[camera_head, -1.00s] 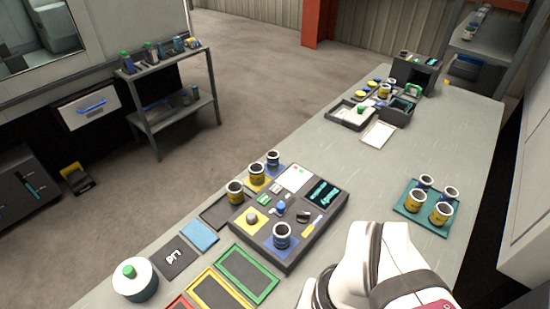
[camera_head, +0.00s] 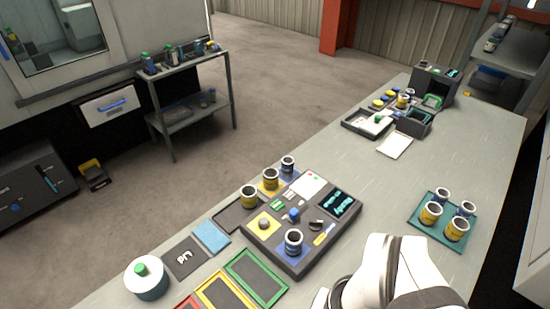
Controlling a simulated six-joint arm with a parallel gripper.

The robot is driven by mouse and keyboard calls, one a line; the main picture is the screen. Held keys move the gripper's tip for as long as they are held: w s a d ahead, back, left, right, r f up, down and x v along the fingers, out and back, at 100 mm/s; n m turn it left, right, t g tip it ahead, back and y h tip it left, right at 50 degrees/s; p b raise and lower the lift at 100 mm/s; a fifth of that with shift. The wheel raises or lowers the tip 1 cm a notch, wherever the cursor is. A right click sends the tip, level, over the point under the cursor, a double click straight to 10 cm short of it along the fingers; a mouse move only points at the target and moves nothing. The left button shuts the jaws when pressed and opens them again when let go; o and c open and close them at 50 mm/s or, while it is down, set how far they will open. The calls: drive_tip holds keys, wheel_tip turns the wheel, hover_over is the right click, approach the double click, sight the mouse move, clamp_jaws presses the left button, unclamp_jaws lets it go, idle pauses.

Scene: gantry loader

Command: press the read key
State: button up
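A dark control panel (camera_head: 331,241) lies on the long grey bench. It carries a lit screen (camera_head: 341,203), a white card (camera_head: 308,184), small green keys (camera_head: 277,205), a blue knob (camera_head: 294,214), a black knob (camera_head: 316,224) and a yellow-handled part (camera_head: 324,235). A yellow square with a round piece (camera_head: 264,225) is at its left. The labels are too small to read, so I cannot tell which is the read key. My white arm enters at the bottom right, beside the panel's near side. My gripper is not in view.
Several cups stand on or beside the panel, one (camera_head: 293,241) on its near part. A teal tray (camera_head: 418,222) with cups is at the right. Coloured frames (camera_head: 256,278), a blue pad (camera_head: 211,236) and a lidded pot (camera_head: 147,279) lie nearer. Bench between panel and tray is clear.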

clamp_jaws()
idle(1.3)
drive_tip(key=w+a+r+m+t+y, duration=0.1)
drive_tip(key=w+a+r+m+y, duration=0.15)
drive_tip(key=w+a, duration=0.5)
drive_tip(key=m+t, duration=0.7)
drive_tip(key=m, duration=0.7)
hover_over(280, 208)
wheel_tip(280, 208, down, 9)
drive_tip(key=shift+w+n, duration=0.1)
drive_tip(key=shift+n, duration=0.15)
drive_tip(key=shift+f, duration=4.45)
